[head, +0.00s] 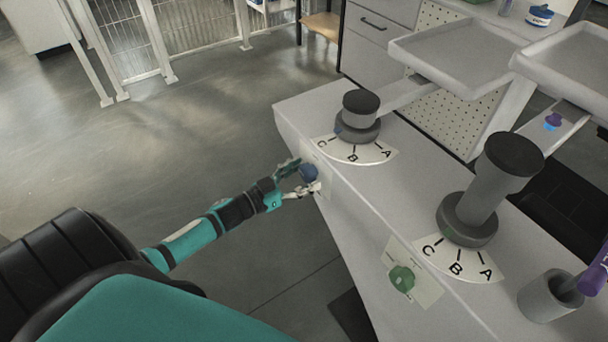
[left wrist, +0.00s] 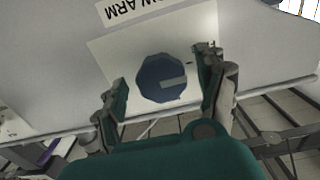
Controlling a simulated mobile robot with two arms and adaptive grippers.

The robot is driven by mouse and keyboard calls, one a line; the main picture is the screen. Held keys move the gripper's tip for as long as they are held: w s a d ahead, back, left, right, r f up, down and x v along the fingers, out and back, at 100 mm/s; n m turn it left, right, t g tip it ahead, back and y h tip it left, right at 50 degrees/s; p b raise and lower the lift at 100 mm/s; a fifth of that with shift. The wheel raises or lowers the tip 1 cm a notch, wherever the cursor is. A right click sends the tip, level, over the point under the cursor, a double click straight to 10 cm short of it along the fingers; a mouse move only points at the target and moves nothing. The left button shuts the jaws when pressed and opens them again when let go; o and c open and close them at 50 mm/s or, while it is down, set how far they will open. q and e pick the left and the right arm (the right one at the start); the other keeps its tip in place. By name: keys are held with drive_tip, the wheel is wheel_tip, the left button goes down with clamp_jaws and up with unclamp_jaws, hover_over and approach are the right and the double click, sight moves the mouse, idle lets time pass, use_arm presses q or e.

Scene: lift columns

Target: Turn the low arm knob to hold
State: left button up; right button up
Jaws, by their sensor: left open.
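The low arm knob (head: 309,172) is a dark blue, many-sided knob on the side face of the grey bench. In the left wrist view the knob (left wrist: 162,78) sits on a pale plate, below an upside-down label (left wrist: 140,8) ending in "W ARM". A light bar on the knob points right in that view. My left gripper (head: 303,179) is open at the knob. In the left wrist view its fingers (left wrist: 164,76) stand on either side of the knob, with visible gaps. Hold markings cannot be made out. My right gripper is not in view.
A green knob (head: 402,279) is on a plate further along the bench's side. On top are a low column (head: 360,108) and a taller column (head: 490,185), each with an A-B-C dial, carrying trays (head: 465,55). A grey cup (head: 548,297) stands right. The floor left is clear.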

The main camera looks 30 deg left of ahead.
use_arm(q)
drive_tip(key=shift+w, duration=0.2)
drive_tip(key=c, duration=1.1)
drive_tip(key=shift+c, duration=0.2)
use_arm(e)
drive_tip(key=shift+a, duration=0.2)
